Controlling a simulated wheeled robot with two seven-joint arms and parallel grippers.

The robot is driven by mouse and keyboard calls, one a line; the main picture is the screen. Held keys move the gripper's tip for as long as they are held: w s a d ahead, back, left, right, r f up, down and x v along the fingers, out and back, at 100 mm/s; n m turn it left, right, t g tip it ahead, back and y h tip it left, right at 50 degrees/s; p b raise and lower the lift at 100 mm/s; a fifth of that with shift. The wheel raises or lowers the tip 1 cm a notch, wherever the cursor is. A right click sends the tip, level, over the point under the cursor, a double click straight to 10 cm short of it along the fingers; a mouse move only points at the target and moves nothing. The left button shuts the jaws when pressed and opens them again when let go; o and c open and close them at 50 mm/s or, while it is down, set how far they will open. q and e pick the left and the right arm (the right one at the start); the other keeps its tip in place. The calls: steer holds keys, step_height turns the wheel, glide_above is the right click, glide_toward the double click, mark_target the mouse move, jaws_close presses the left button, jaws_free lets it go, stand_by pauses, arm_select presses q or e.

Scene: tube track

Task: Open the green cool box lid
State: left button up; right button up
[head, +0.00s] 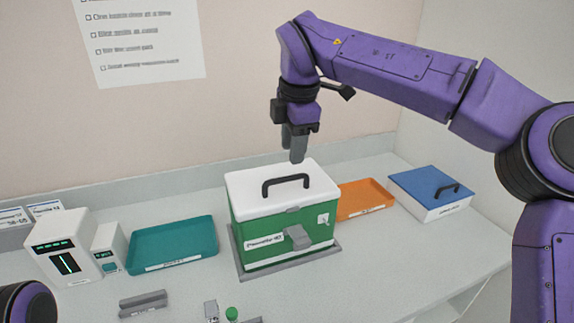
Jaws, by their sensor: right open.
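The green cool box (270,246) stands on a grey base plate in the middle of the table. Its white lid (252,188) is shut, with a dark arched handle (286,181) on top. A grey latch (298,237) shows on the front face. My right gripper (297,157) points down just above the back of the lid, behind the handle as seen here, and holds nothing that I can see. Its fingers overlap in this view, so the gap between them is hidden. My left gripper is out of view; only a dark rounded part of mine shows at the bottom left.
A teal tray (172,265) and white devices (62,247) stand left of the box. An orange tray (366,206) and a blue-lidded box (428,190) stand to its right. A grey rack (143,304) and a green-capped tube (231,314) are near the front. The front right table is clear.

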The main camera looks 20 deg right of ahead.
mark_target(290, 177)
steer(key=f, duration=0.3)
steer(key=shift+s+d+f+p, duration=0.1)
steer(key=shift+s+f+p, duration=0.05)
steer(key=shift+s+p, duration=0.15)
steer(key=w+f, duration=0.1)
steer(key=f, duration=0.1)
steer(key=w+f, duration=0.1)
steer(key=shift+w+f, duration=0.4)
steer(key=shift+s+r, duration=0.25)
steer(key=shift+s, duration=0.35)
steer(key=shift+c, duration=0.3)
steer(key=shift+w+f, duration=0.1)
jaws_close()
